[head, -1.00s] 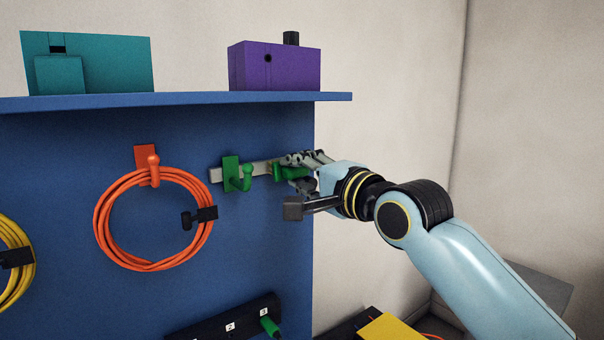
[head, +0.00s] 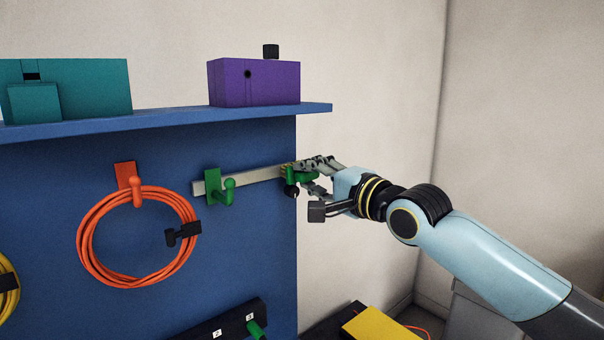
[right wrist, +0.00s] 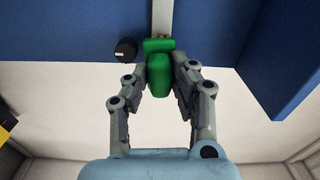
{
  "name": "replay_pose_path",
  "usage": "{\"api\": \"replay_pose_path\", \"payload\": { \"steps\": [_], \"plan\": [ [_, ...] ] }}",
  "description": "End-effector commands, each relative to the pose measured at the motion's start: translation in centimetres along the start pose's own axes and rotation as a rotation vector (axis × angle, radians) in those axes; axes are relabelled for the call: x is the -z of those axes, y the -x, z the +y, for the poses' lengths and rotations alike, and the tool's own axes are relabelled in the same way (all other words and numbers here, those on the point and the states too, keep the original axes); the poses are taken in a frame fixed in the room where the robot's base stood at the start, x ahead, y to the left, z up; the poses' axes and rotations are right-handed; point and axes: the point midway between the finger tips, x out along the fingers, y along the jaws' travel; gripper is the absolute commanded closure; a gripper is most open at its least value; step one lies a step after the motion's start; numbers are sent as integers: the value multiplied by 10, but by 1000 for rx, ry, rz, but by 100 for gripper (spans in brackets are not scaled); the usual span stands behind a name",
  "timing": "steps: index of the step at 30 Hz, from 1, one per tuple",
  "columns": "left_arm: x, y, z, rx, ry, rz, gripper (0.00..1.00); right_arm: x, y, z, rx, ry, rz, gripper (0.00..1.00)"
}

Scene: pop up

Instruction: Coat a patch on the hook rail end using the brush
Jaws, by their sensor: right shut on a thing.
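The grey hook rail (head: 250,178) runs across the blue panel to its right edge, and a green hook (head: 218,186) is on its left part. My right gripper (head: 303,172) is shut on a green brush (head: 300,175) at the right end of the rail. In the right wrist view, the brush (right wrist: 159,70) sits between the fingers (right wrist: 160,72), its wide green head against or very near the rail end (right wrist: 162,18). The bristles and any coating are too small or hidden to tell. My left gripper is not in view.
A black knob (right wrist: 126,50) is close beside the brush. An orange cable coil (head: 85,245) hangs on an orange hook (head: 125,176). A blue shelf (head: 170,121) above holds a purple box (head: 255,83) and a teal box (head: 95,85). A yellow box (head: 380,323) is below.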

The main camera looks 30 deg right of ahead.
Motion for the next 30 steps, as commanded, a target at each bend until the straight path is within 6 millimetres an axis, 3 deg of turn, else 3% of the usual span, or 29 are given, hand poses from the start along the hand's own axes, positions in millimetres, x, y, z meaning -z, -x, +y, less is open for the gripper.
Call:
{"api": "replay_pose_path", "payload": {
  "steps": [10,30],
  "plan": [
    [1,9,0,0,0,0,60,3,-2,-1,1,-3,0,100],
    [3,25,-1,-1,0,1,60,-43,-1,-5,1,-5,1,100]
  ]
}}
